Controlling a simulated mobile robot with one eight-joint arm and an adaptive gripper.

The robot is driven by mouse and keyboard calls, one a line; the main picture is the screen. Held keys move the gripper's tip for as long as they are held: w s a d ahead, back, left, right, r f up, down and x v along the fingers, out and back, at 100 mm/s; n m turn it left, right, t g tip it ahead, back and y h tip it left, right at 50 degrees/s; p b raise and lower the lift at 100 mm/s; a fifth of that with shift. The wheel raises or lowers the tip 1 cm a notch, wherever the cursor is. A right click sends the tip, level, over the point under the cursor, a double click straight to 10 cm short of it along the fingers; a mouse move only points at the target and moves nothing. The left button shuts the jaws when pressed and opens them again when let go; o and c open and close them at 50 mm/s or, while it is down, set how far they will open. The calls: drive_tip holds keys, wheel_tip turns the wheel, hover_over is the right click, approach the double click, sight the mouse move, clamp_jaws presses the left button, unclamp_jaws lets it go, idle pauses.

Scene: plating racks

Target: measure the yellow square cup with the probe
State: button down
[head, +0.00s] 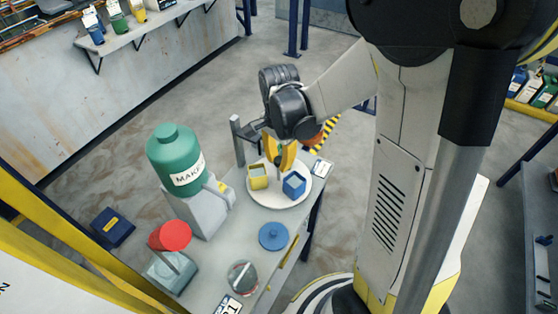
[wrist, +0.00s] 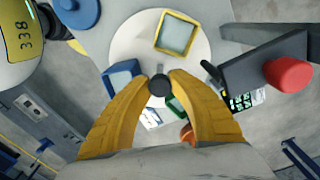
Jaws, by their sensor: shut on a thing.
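The yellow square cup (head: 257,176) stands upright and open on a round white plate (head: 275,200). In the wrist view the yellow cup (wrist: 178,33) is beyond my fingertips, with a pale inside. A blue square cup (head: 294,184) stands to its right on the plate; it also shows in the wrist view (wrist: 121,76). My gripper (head: 280,158) is above the plate, shut on a probe with a dark round end (wrist: 159,86). The probe points down between the two cups, apart from the yellow one. A green edge shows behind my fingers, mostly hidden.
A green labelled tank (head: 175,160) stands left of the plate. A blue round lid (head: 273,236) and a clear round dish (head: 243,277) lie nearer on the table. A dark box with a red button (wrist: 288,74) is close on the right in the wrist view.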

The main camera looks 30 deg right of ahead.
drive_tip(key=shift+m, duration=2.2)
drive_tip(key=shift+m+b, duration=0.3)
drive_tip(key=shift+m, duration=1.9)
drive_tip(key=c, duration=1.2)
unclamp_jaws()
wheel_tip(320, 180, up, 12)
